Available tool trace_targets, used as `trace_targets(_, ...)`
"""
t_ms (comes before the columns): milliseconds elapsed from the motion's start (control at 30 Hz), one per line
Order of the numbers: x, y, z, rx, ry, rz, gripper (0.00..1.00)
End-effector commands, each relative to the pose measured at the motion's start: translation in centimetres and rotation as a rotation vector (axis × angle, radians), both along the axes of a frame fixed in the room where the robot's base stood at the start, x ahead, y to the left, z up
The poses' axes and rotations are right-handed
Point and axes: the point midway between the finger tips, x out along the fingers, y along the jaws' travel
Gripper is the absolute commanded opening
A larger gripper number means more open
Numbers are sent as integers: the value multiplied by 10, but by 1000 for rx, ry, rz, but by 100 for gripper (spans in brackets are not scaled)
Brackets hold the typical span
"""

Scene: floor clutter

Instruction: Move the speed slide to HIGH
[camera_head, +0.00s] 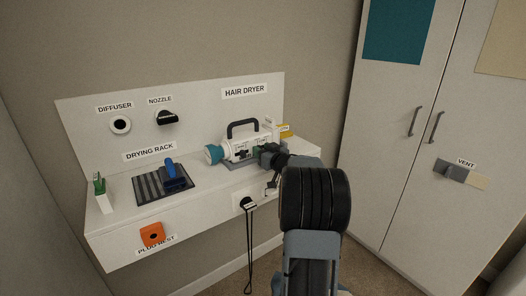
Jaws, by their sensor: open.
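The hair dryer (231,151) is a white unit with a dark carry handle and a teal front end, standing on the white shelf below the HAIR DRYER label. Small dark controls (241,154) with tiny labels show on its front side. I cannot read those labels or tell which control is the speed slide or its setting. My gripper (262,152) is open at the right part of the dryer's front side. It hides part of that side, and I cannot tell whether it touches a control.
A drying rack (148,188) with a blue brush (175,174), a green-topped item (99,184) and an orange plug rest (152,235) are at left. A black cord (249,250) hangs from the shelf's front. A cupboard (395,150) with a vent lever (452,172) stands at right.

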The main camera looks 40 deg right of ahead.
Motion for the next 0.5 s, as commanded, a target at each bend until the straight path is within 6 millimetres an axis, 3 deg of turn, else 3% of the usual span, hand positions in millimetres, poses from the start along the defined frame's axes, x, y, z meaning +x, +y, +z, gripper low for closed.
trace_targets(133, 0, 0, 0, 0, 0, 0, 43)
trace_targets(500, 0, 0, 0, 0, 0, 0, 7)
